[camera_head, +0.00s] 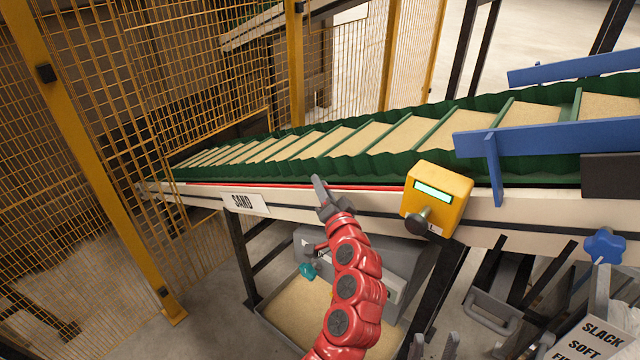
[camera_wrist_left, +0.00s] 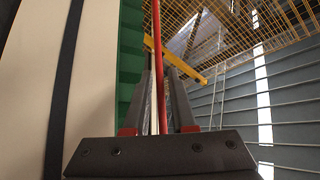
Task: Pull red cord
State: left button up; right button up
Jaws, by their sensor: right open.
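The red cord (camera_head: 370,187) runs taut along the near side of the conveyor, just below the green belt edge. My left gripper (camera_head: 318,183) is at the cord, left of the yellow box. In the left wrist view the red cord (camera_wrist_left: 160,80) passes lengthwise between the two grey fingers of my left gripper (camera_wrist_left: 161,75). A gap shows between the fingers, so they look open around the cord; contact cannot be told. My right gripper (camera_head: 434,345) shows at the bottom edge, its two grey fingers apart and empty.
The conveyor's beige side rail (camera_head: 530,222) carries a SAND sign (camera_head: 244,203) and a yellow box (camera_head: 436,199) with a dark knob. Blue guide rails (camera_head: 560,138) stand at the right. Yellow mesh fencing (camera_head: 190,60) closes off the left and back. A sand-filled tray (camera_head: 300,310) lies below.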

pick_arm(q)
grip_shut()
dwell(1.3)
